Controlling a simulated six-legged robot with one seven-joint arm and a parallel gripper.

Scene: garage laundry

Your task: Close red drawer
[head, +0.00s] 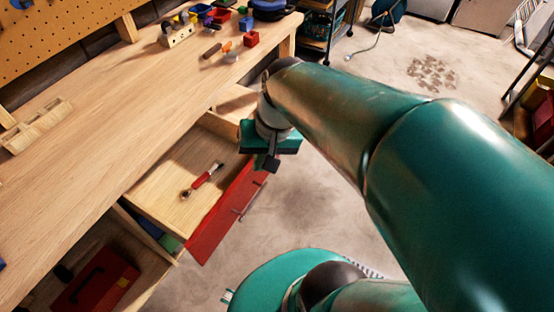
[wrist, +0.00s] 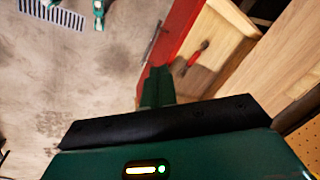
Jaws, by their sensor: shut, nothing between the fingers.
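The red drawer (head: 219,218) is pulled out from under the wooden workbench, its red front facing the open floor. A handle runs along that front. A tool with a red handle (head: 203,181) lies on the bare wooden drawer bottom. The drawer also shows in the wrist view, with its red front (wrist: 179,37) and the same tool (wrist: 197,55) inside. My gripper (head: 271,163) is shut and empty, near the far end of the red front. In the wrist view the fingers (wrist: 158,82) are close to the front; I cannot tell whether they touch it.
The workbench top (head: 95,120) carries a wooden rack, small blocks and tools. A red toolbox (head: 95,282) sits on the shelf below. A pegboard (head: 60,35) stands behind. The concrete floor (head: 330,190) in front of the drawer is mostly clear.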

